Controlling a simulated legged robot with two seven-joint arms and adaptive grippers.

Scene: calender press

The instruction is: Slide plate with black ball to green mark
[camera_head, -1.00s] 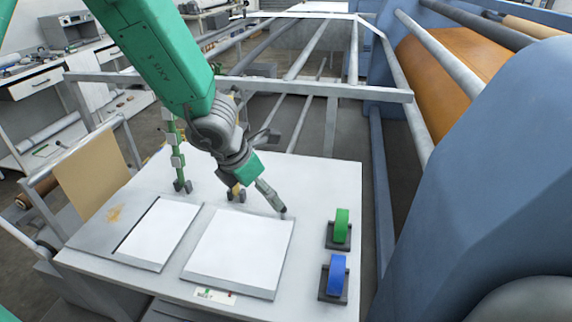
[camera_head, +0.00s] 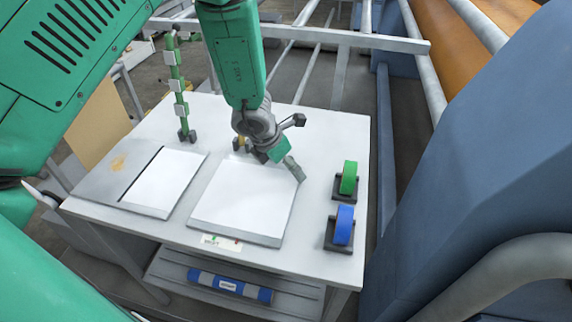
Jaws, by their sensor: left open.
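My left gripper (camera_head: 294,169) points down to the right, with its tips close over the far right corner of the right-hand white plate (camera_head: 240,200). I cannot tell whether it touches that plate. The gripper is open, with nothing seen in it. A second white plate (camera_head: 162,182) lies to the left, with a dark gap along its left edge. A small label (camera_head: 221,243) on the table's front edge carries a green mark (camera_head: 214,238) and a red one. I make out no black ball. My right gripper is not in view.
A green tape roll (camera_head: 349,177) and a blue one (camera_head: 343,225) stand in holders at the table's right. A green post (camera_head: 178,90) stands at the back left. A blue-grey roll (camera_head: 229,285) lies on the shelf below. The blue machine (camera_head: 480,170) bounds the right side.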

